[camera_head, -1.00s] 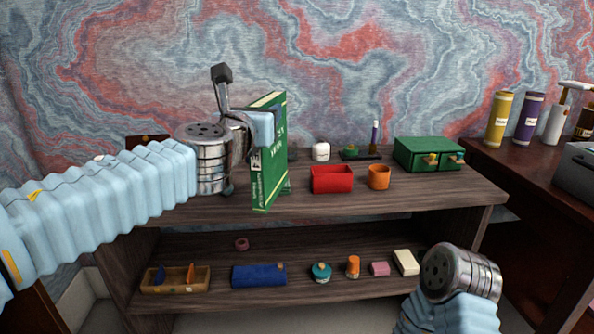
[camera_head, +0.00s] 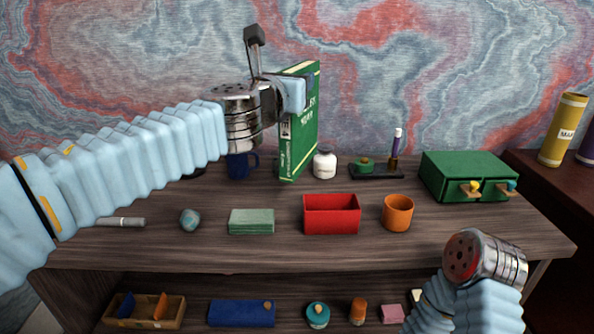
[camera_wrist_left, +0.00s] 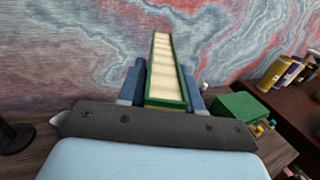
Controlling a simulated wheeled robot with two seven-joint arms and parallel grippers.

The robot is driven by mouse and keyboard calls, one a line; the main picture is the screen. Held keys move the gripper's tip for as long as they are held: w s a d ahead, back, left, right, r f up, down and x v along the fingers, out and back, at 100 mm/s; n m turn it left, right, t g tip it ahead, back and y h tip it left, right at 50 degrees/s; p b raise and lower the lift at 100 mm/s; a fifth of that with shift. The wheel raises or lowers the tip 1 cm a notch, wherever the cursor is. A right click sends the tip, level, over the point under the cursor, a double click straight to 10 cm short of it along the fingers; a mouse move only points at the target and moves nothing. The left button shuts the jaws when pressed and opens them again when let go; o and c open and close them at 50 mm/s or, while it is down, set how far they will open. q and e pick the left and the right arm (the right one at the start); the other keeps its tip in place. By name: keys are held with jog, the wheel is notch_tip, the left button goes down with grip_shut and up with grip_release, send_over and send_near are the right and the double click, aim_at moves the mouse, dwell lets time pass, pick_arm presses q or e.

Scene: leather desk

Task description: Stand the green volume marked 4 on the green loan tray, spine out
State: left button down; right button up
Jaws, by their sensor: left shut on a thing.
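My left gripper (camera_head: 292,94) is shut on a green book (camera_head: 300,135) with white lettering and cream page edges. The book is upright in the air over the back of the desk top, its spine facing roughly toward me. A number on the spine is too small to read. In the left wrist view, the book (camera_wrist_left: 166,75) stands between the two blue fingers, page edges showing. I cannot make out a green loan tray for certain. My right arm's wrist shows at lower right, but its fingers do not show.
On the desk top (camera_head: 450,235) are a green pad (camera_head: 251,221), a red box (camera_head: 331,214), an orange cup (camera_head: 397,212), a white jar (camera_head: 324,165), a blue mug (camera_head: 241,166) and a green drawer box (camera_head: 468,176). A lower shelf holds a wooden tray (camera_head: 145,311) and a blue case (camera_head: 241,313).

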aim_at(295, 132)
pick_arm(q)
notch_tip(295, 132, down, 10)
jog(key=shift+r+b, duration=0.2)
jog(key=shift+b, duration=1)
jog(key=c, duration=0.8)
grip_release()
jog(key=shift+o, duration=0.2)
jog(key=shift+s, duration=0.1)
